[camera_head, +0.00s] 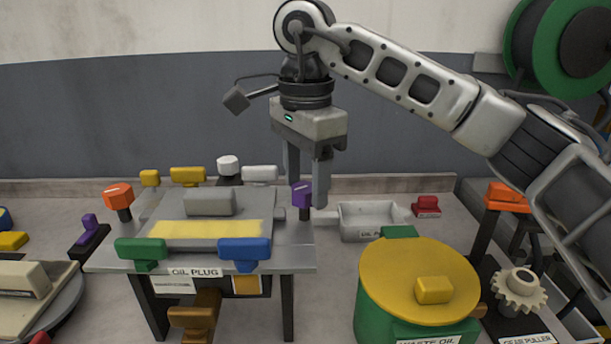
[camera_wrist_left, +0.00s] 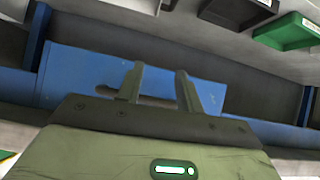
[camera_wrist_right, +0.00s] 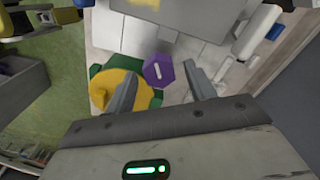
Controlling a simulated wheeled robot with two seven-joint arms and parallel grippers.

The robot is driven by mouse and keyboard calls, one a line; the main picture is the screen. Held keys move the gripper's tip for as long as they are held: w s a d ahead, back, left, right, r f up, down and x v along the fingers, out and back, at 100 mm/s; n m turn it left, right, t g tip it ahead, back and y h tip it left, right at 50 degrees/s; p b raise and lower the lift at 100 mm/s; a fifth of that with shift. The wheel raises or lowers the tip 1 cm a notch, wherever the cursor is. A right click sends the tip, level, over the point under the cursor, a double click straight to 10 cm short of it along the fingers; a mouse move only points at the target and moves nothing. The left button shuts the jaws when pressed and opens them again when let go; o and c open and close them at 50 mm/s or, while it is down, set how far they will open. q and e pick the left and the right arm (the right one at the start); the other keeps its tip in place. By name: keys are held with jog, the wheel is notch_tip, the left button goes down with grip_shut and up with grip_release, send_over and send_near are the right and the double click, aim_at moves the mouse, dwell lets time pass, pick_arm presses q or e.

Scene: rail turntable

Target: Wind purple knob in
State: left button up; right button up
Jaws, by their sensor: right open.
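The purple knob (camera_head: 302,194), a faceted block with a white mark on its face, sits at the right side of the oil plug stand (camera_head: 205,264). It also shows in the right wrist view (camera_wrist_right: 158,70), just beyond the fingertips and between their lines. My right gripper (camera_head: 306,194) points down at the knob from above, with its fingers apart on either side in the head view; contact cannot be told. One finger partly covers the area beside the knob. My left gripper (camera_wrist_left: 160,72) is open and empty, seen only in the left wrist view.
An orange knob (camera_head: 118,196), green handle (camera_head: 141,250) and blue handle (camera_head: 244,250) surround the stand's top. A grey tray (camera_head: 370,220) lies to the right, behind the yellow-lidded waste oil drum (camera_head: 400,280). Another purple handle (camera_head: 89,228) stands at left.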

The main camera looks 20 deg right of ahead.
aim_at(305, 187)
pick_arm(q)
jog(key=p, duration=0.1)
jog(key=r+p, duration=0.1)
jog(key=p, duration=0.1)
jog(key=shift+s+a+r, duration=0.1)
jog(key=shift+a, duration=0.25)
pick_arm(e)
notch_tip(305, 187, up, 16)
dwell(0.3)
